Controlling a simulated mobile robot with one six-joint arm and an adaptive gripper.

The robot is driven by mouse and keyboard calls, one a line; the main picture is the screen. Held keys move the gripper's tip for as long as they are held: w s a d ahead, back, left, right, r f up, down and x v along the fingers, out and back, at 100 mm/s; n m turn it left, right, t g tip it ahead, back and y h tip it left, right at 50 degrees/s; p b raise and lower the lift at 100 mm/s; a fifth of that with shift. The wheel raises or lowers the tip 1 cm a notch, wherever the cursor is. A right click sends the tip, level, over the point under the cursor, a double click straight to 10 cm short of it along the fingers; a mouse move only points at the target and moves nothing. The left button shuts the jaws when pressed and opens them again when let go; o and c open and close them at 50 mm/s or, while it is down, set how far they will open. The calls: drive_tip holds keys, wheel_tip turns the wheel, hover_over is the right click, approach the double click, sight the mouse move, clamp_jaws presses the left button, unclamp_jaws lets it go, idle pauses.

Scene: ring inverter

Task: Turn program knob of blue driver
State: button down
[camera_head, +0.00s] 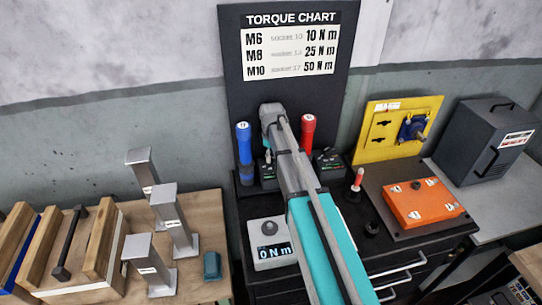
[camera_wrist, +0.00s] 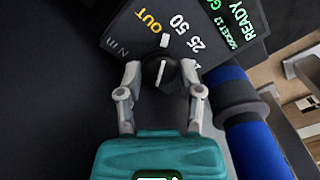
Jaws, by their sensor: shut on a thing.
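The black program knob (camera_wrist: 174,76) sits on the dark face of the driver's dock (camera_wrist: 130,30) in the wrist view. My gripper (camera_wrist: 163,70) has one finger on each side of the knob and is shut on it. The knob's white line points towards a white mark on the panel, near "OUT", "25" and "50". A green display reads "READY". The blue driver (camera_wrist: 258,145) stands right of my gripper; in the head view it is upright (camera_head: 244,152) at the left of the black bench.
A red driver (camera_head: 307,133) stands right of my arm, by another dock (camera_head: 329,164). A torque meter (camera_head: 272,251) reading "0 N m" is in front. Metal posts (camera_head: 172,225) stand left; an orange box (camera_head: 422,203) and yellow panel (camera_head: 385,145) are right. A torque chart hangs behind.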

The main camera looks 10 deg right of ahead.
drive_tip(key=shift+n, duration=0.8)
drive_tip(key=shift+c, duration=1.3)
unclamp_jaws()
